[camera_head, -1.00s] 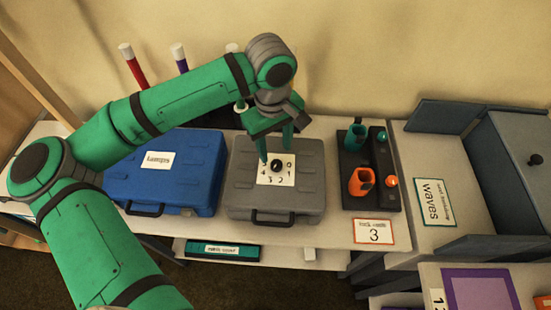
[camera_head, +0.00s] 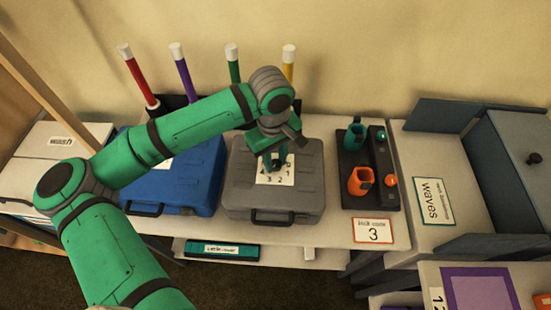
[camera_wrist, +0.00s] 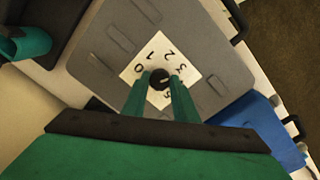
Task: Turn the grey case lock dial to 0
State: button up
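The grey case (camera_head: 240,195) lies closed on the bench, with a white number card (camera_head: 262,178) on its lid. The black lock dial (camera_wrist: 160,79) stands in the middle of this card in the wrist view. The digits 0, 1, 2 and 3 show around its far side. Part of the card's near side is hidden by my fingers. My gripper (camera_wrist: 160,84) is down over the lid, its two green fingers close on either side of the dial and apparently shut on it. Which digit the dial points to is too small to tell.
A blue case (camera_head: 180,185) lies left of the grey one. A dark rack with a teal holder (camera_head: 354,140) and an orange holder (camera_head: 360,181) stands to the right. Several coloured sticks stand behind.

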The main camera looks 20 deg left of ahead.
jog(key=shift+n, duration=0.4)
jog(key=n, duration=0.5)
jog(key=shift+a+n, duration=0.1)
jog(key=shift+n, duration=0.3)
jog(key=n, duration=0.7)
jog(key=shift+w+y, duration=0.1)
jog(key=shift+y, duration=0.2)
jog(key=n, duration=0.6)
jog(key=shift+n, duration=0.3)
jog(key=n, duration=0.3)
jog(key=shift+n, duration=1.9)
jog(key=shift+g, duration=0.3)
